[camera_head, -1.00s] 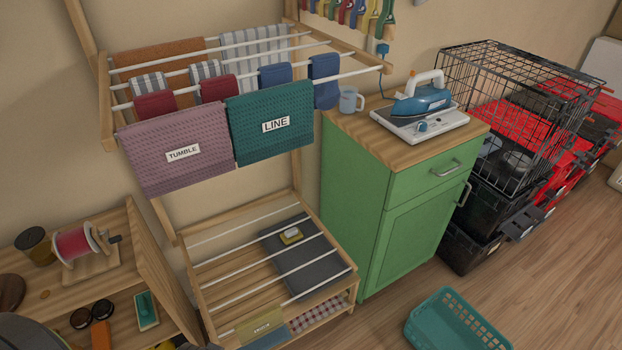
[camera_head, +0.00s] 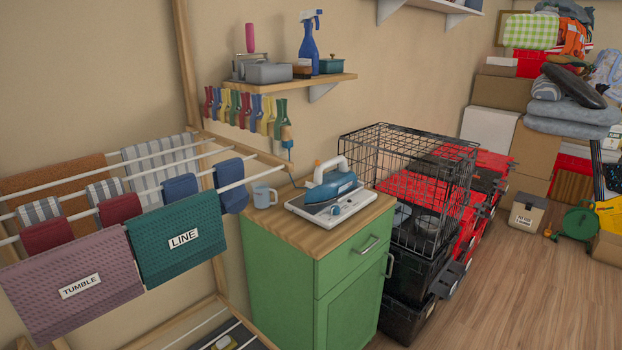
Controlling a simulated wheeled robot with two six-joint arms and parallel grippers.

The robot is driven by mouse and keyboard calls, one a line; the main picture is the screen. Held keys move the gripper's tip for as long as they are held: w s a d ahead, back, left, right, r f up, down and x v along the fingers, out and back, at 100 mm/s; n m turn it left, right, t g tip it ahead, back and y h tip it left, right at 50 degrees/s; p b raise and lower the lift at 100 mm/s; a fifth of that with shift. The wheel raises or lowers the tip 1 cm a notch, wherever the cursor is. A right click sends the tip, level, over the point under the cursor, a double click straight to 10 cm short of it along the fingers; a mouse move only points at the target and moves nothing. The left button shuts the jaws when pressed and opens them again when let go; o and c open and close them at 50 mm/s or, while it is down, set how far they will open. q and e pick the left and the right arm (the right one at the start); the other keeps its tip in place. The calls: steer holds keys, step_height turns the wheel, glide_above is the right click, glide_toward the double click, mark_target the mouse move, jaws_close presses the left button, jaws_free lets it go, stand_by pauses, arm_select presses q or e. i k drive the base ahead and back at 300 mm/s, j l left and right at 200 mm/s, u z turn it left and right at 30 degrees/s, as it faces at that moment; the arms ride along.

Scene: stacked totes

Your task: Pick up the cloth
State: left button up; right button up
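Several cloths hang on the drying rack at the left, and I cannot tell which one the task means. A mauve cloth (camera_head: 70,278) with a TUMBLE label hangs on the front rail. A teal cloth (camera_head: 178,238) with a LINE label hangs to its right. Behind them hang an orange-brown cloth (camera_head: 55,182) and a striped cloth (camera_head: 160,160). Smaller red, striped and blue pieces hang between. Neither of my grippers is in view.
A green cabinet (camera_head: 340,284) bears an iron (camera_head: 334,188) and a blue mug (camera_head: 263,196). A black wire crate (camera_head: 408,180) stands on totes to its right. A shelf (camera_head: 285,84) holds a spray bottle (camera_head: 311,42). Boxes and folded textiles fill the back right. Wooden floor (camera_head: 530,285) is clear at the front right.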

mark_target(56, 292)
steer(key=u, duration=1.35)
